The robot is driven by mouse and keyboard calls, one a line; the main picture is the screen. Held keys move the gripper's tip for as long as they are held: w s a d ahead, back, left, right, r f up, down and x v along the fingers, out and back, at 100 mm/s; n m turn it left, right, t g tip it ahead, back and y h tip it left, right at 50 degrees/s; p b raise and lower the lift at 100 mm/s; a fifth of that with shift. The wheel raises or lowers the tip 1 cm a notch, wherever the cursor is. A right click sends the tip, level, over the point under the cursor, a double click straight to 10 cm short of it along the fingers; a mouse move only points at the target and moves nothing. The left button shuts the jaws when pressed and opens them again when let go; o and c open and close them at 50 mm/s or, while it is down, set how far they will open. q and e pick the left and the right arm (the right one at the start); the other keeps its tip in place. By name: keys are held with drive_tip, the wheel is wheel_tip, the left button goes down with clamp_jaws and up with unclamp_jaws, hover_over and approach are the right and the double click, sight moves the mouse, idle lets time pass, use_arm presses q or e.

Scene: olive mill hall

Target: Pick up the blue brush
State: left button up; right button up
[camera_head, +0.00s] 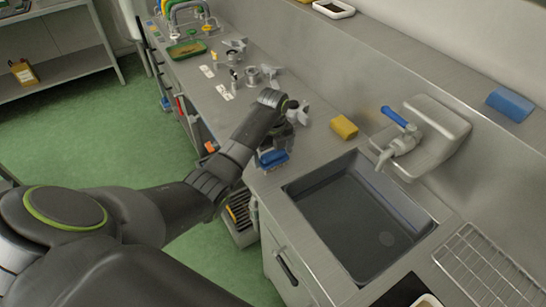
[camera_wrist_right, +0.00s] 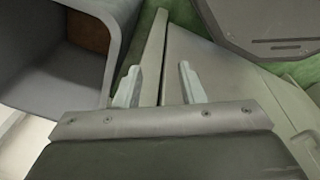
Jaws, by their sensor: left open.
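The blue brush (camera_head: 273,158) lies on the steel counter at its front edge, just left of the sink, in the head view. My left arm reaches over the counter, and my left gripper (camera_head: 298,114) is open above it, behind the brush and apart from it. Nothing shows between its fingers. In the right wrist view my right gripper (camera_wrist_right: 160,86) has its two fingers apart with nothing between them. The brush does not show in that view.
The sink (camera_head: 355,215) lies right of the brush, with a blue-handled tap (camera_head: 400,143) behind it. A yellow sponge (camera_head: 344,127) lies behind the sink. Small metal parts (camera_head: 252,75) stand farther along the counter.

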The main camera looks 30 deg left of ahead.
sight(273, 152)
use_arm(q)
drive_tip(key=shift+f, duration=0.9)
drive_tip(key=c, duration=0.8)
drive_tip(key=shift+r, duration=0.1)
drive_tip(key=shift+c, duration=0.2)
wheel_tip(273, 152, up, 10)
